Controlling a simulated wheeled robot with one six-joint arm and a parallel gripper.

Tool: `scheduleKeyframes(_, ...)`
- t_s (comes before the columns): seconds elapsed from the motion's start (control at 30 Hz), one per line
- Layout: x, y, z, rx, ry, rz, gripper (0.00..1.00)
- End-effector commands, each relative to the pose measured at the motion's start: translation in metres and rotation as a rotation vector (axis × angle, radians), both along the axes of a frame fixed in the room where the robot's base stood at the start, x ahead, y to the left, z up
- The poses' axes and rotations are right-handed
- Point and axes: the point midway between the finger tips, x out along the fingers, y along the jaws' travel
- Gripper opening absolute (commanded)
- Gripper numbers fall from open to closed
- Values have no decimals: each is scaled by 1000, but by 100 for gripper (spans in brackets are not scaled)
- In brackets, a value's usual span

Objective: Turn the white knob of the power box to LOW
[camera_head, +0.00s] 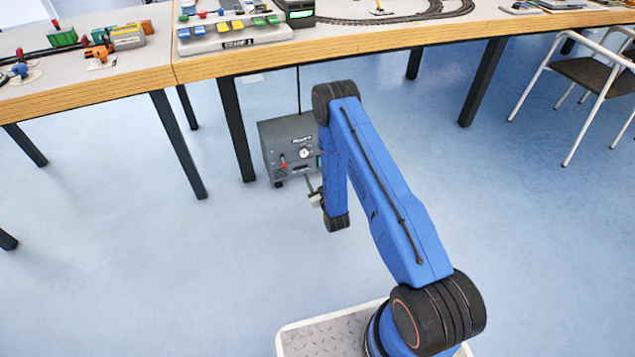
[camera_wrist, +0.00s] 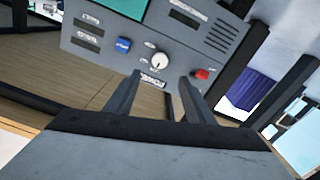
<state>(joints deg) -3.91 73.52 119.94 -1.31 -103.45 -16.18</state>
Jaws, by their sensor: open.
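The grey power box (camera_head: 275,140) stands on the floor under the table, partly hidden on its right by my arm. Its white knob (camera_head: 304,153) is on the front panel. In the wrist view the knob (camera_wrist: 160,61) is near the upper middle, with small labels around it that are too small to read. I cannot tell which mark it points at. My gripper (camera_wrist: 160,80) is open and empty, its two fingers pointing at the panel on either side of the knob in the picture, with no clear contact. In the head view the gripper is low, in front of the box, mostly hidden by my arm.
A red switch (camera_wrist: 202,74) and a blue button (camera_wrist: 123,44) flank the knob on the panel. Dark table legs (camera_head: 236,130) stand left of the box, and a cable (camera_head: 298,90) rises behind it. The floor (camera_head: 130,260) in front is clear.

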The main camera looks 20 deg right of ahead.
Motion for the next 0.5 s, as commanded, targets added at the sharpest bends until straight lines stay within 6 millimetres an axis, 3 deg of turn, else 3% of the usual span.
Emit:
scheduleKeyframes(0.2, -28, -3, 0, 0, 1, 0, 49)
scheduleKeyframes(0.5, -36, -3, 0, 0, 0, 0, 49)
